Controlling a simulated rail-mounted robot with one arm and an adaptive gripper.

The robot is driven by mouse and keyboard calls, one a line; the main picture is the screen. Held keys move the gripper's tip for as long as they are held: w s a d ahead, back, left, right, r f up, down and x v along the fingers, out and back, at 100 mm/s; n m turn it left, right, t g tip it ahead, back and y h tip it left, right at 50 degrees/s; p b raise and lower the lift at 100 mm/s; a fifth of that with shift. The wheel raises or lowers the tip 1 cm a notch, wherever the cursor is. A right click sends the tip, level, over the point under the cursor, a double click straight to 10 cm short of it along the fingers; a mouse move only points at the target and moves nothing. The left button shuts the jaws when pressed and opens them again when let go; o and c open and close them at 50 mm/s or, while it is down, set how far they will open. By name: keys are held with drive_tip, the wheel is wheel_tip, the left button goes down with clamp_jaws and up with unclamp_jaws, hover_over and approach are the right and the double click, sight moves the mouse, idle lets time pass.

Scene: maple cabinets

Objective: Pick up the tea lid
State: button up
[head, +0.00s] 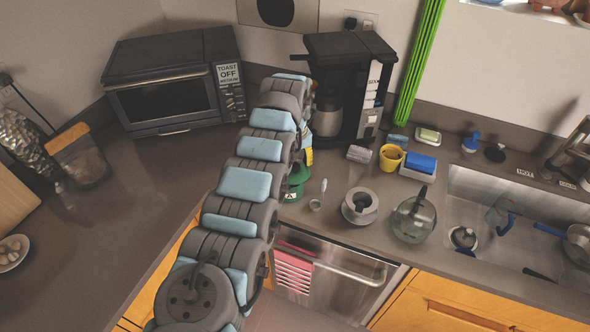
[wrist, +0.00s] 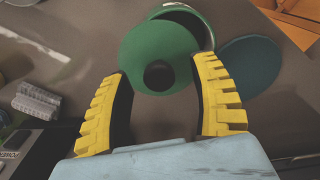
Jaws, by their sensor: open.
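The tea lid (wrist: 140,48) is a round green disc with a dark knob (wrist: 158,75) in the middle, seen from above in the wrist view. Whether the fingertips touch the lid I cannot tell. In the head view, green tea things (head: 297,179) show on the counter just below my gripper (head: 309,157), partly hidden by my arm.
A dark teal disc (wrist: 250,66) lies right of the lid. A coffee maker (head: 345,85) stands behind my gripper and a toaster oven (head: 175,85) to the left. A cup on a saucer (head: 360,206), a glass kettle (head: 413,218) and the sink (head: 462,190) are right.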

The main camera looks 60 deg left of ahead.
drive_tip(key=shift+f, duration=0.45)
clamp_jaws()
drive_tip(key=shift+r, duration=0.1)
